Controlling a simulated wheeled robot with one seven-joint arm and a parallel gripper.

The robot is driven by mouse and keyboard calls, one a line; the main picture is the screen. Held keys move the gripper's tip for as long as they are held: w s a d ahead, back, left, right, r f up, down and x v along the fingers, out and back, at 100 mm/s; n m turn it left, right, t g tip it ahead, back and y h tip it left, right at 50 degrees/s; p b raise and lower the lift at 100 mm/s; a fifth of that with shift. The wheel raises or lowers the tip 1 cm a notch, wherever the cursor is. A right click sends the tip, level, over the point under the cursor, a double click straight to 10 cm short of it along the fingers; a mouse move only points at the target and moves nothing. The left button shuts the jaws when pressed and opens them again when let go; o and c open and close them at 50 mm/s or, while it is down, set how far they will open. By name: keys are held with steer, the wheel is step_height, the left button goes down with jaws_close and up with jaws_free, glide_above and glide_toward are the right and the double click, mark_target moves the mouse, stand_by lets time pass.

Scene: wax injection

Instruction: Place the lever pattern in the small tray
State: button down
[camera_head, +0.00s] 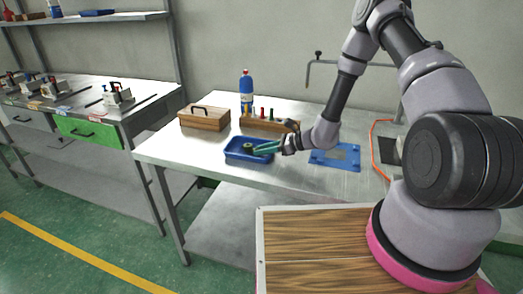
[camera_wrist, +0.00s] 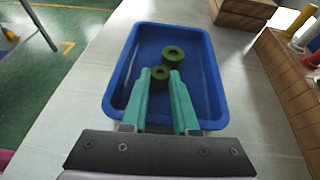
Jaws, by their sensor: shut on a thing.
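The lever pattern (camera_wrist: 172,53) is an olive-green part with two round, holed ends. It also shows in the head view (camera_head: 248,147) as a small dark green shape. The small tray (camera_wrist: 206,85) is blue and rectangular, and it stands on the metal table in the head view (camera_head: 240,158). My gripper (camera_wrist: 160,78) has two teal fingers shut on the nearer round end. It reaches over the tray's near wall in the wrist view, and from the right in the head view (camera_head: 264,148). The pattern is within the tray's outline; I cannot tell whether it touches the floor.
Behind the tray are a wooden box with a handle (camera_head: 204,118), a wooden tool rack (camera_head: 262,127) and a blue bottle (camera_head: 246,88). A blue plate (camera_head: 335,157) lies to the right under my arm. The table's front left is clear.

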steer(key=shift+f, duration=0.15)
steer(key=c, duration=0.7)
jaws_free()
